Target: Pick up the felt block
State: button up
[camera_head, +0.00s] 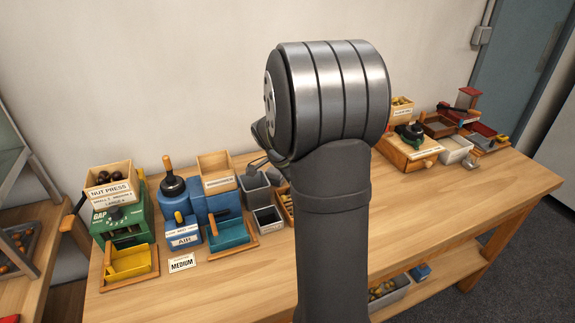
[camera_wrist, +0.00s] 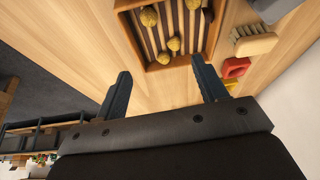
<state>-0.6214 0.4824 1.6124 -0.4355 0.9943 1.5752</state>
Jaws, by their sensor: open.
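I cannot clearly pick out the felt block. Beyond the right finger lie a pale block with dark bristles, like a brush (camera_wrist: 254,42), a red piece (camera_wrist: 235,67) and a yellow piece (camera_wrist: 231,85) partly behind the finger. A grey object (camera_wrist: 273,8) is cut off by the top edge. None of them is touched by the fingers. In the head view my arm hides the middle of the bench and my gripper.
A slatted wooden tray (camera_wrist: 158,67) with several round nuts lies just past the fingertips. In the head view, a green GAP box (camera_head: 122,222), a blue AIR machine (camera_head: 185,233) and bins stand on the left of the bench (camera_head: 420,230). More trays crowd the far right; the front is clear.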

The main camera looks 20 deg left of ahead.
jog(key=w+a+r+n+g, duration=0.2)
jog(key=w+a+r+n, duration=0.35)
jog(key=n, duration=0.65)
jog(key=n+g+y, duration=0.1)
jog(key=n+y, duration=0.2)
jog(key=n, duration=1.1)
send_near(274, 171)
notch_tip(274, 171, down, 5)
jog(key=shift+s+a+f, duration=0.1)
jog(key=shift+a, duration=0.05)
jog(key=shift+w+f, duration=0.15)
jog(key=shift+f, duration=1.2)
jog(key=shift+w+f, duration=0.15)
jog(key=shift+f, duration=1.25)
jog(key=c, duration=1.2)
jog(key=shift+r, duration=0.15)
